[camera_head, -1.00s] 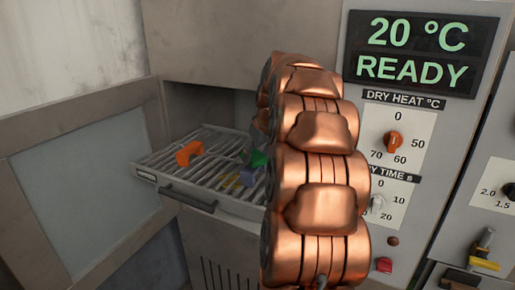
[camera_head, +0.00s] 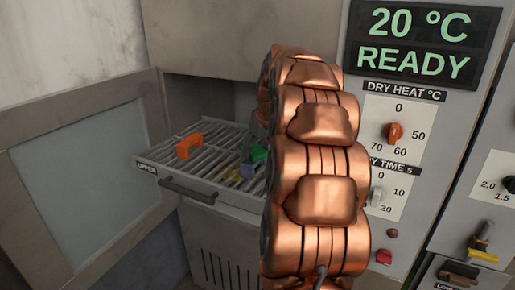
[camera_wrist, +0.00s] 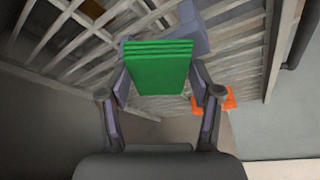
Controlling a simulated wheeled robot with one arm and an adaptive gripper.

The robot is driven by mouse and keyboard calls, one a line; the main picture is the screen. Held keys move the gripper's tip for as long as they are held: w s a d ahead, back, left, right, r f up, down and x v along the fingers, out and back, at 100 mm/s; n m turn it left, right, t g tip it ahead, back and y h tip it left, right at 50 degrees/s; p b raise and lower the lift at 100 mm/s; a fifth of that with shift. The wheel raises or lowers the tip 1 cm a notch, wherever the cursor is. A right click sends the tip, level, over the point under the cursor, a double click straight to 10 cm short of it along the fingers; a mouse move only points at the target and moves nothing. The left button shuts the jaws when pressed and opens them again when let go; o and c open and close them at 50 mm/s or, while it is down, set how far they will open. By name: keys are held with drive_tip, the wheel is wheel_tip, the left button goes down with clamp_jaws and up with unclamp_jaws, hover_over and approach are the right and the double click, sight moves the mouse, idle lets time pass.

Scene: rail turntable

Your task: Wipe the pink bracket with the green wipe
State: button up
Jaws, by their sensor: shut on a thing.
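My gripper (camera_wrist: 160,78) is shut on the green wipe (camera_wrist: 160,62), a thick ribbed green pad, in the wrist view. The wipe (camera_head: 258,153) also shows in the head view, beside my copper arm, over the right part of the pulled-out rack. A lavender-blue piece (camera_wrist: 194,30) shows just behind the wipe in the wrist view; whether they touch I cannot tell. I see no clearly pink bracket in either view. My arm hides part of the rack and the chamber in the head view.
An orange bracket-like piece (camera_head: 188,146) stands on the slatted rack (camera_head: 150,160), and its orange also shows in the wrist view (camera_wrist: 229,98). A yellow piece (camera_head: 232,175) lies near the wipe. An open door (camera_head: 85,165) stands left; the control panel (camera_head: 400,150) is right.

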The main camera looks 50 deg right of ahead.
drive_tip(key=shift+f+b, duration=0.35)
drive_tip(key=shift+f, duration=0.1)
idle(0.4)
